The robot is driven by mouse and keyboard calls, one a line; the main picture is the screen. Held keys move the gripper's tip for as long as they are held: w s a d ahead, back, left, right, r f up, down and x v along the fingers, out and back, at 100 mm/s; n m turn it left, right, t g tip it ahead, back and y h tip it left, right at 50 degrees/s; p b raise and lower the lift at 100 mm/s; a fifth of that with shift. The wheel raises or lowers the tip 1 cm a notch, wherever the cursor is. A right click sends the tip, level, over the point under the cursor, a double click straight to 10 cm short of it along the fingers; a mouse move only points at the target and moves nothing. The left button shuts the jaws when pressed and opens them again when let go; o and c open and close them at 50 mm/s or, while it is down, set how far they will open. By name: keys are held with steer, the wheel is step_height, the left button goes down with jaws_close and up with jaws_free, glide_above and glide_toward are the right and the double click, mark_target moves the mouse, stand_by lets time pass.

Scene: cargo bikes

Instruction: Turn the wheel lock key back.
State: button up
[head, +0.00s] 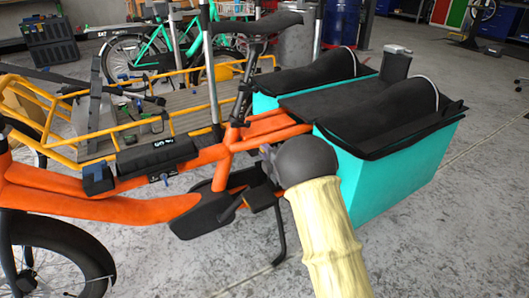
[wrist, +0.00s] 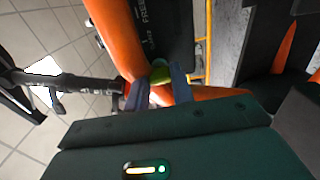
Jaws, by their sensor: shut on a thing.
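My gripper (wrist: 160,86) is low in the middle of the wrist view, its two grey-blue fingers at the orange frame tube. The orange cargo bike (head: 150,212) stands upright in the head view. My arm reaches in front of its rear frame there, and my dark wrist hides the key and most of the gripper.
A black battery (head: 157,156) sits on the orange frame and also shows in the wrist view (wrist: 165,25). Teal cargo boxes (head: 395,180) with black covers stand close right of my arm. A yellow-framed cargo bike (head: 45,85) is behind. Concrete floor is open at right.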

steer(key=shift+f, duration=0.15)
steer(key=o, duration=1)
steer(key=shift+s+d, duration=0.1)
steer(key=p+v, duration=0.5)
steer(key=v, duration=1.2)
steer(key=shift+s+d+p, duration=0.1)
steer(key=shift+p, duration=0.3)
